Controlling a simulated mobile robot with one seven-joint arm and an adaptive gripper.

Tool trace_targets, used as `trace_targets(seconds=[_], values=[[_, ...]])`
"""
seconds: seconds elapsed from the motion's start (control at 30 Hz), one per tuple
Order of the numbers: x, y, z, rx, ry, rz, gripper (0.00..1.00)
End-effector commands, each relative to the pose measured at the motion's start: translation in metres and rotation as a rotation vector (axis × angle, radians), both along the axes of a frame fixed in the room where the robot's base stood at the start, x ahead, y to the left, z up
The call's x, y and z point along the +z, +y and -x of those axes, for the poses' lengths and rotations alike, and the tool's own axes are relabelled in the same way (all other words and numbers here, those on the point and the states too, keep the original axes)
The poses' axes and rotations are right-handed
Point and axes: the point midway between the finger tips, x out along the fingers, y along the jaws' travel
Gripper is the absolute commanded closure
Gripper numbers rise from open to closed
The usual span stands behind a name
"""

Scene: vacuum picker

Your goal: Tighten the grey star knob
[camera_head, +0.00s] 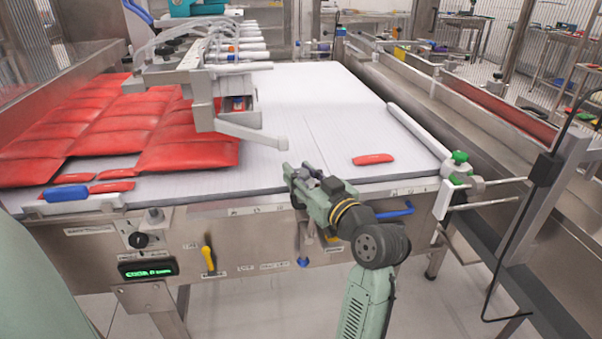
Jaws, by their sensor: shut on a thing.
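My gripper (298,172) is at the front edge of the white conveyor bed (290,100), right of the end of the pale guide rail (245,131). It is shut on a small grey part, which looks like the grey star knob. Its jaws and wrist hide most of this part, so its star shape and how it is seated do not show clearly. My arm comes up from the lower right.
Red pouches (110,125) cover the bed's left side, and one red packet (373,159) lies to the right. A clamp with green knobs (459,157) stands at the right corner. A blue handle (397,211) and yellow-handled lever (208,259) are on the front.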

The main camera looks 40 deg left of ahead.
Motion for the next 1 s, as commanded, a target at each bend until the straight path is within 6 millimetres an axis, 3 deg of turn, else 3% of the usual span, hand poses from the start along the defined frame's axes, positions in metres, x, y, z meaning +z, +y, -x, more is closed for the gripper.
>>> trace_targets(seconds=[1.0], values=[[-0.0017,0.0036,0.0019,-0.938,-0.001,-0.003,0.98]])
